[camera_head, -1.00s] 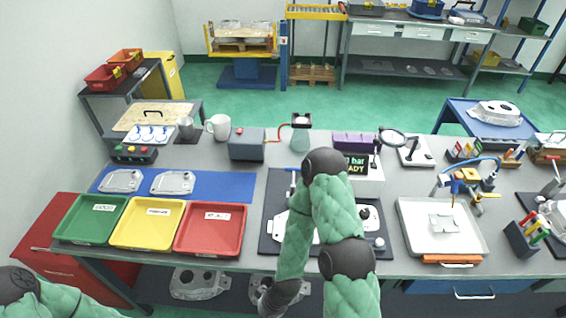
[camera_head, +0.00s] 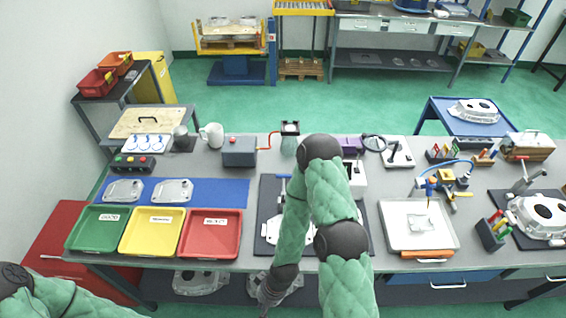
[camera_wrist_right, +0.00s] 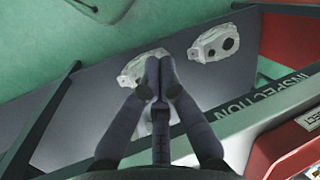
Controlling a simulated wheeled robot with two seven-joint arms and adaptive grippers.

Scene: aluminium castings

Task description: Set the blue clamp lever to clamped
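A dark fixture plate (camera_head: 264,236) lies mid-bench, largely covered by my right arm. A blue handle (camera_head: 284,177), seemingly the clamp lever, shows at the plate's back left. It is small, and I cannot tell its setting. A casting on the plate is mostly hidden behind the arm. My right gripper (camera_head: 266,302) hangs low in front of the bench's front edge, well away from the blue handle. In the right wrist view its fingers (camera_wrist_right: 159,72) are together and empty, above a lower shelf. My left arm shows at bottom left; its gripper is out of view.
Green (camera_head: 70,243), yellow (camera_head: 124,245) and red (camera_head: 185,249) trays stand left of the plate. A white tray (camera_head: 447,243) stands right of it. Castings (camera_wrist_right: 213,43) lie on the lower shelf (camera_wrist_right: 85,110). The bench's front edge is between my right gripper and the bench top.

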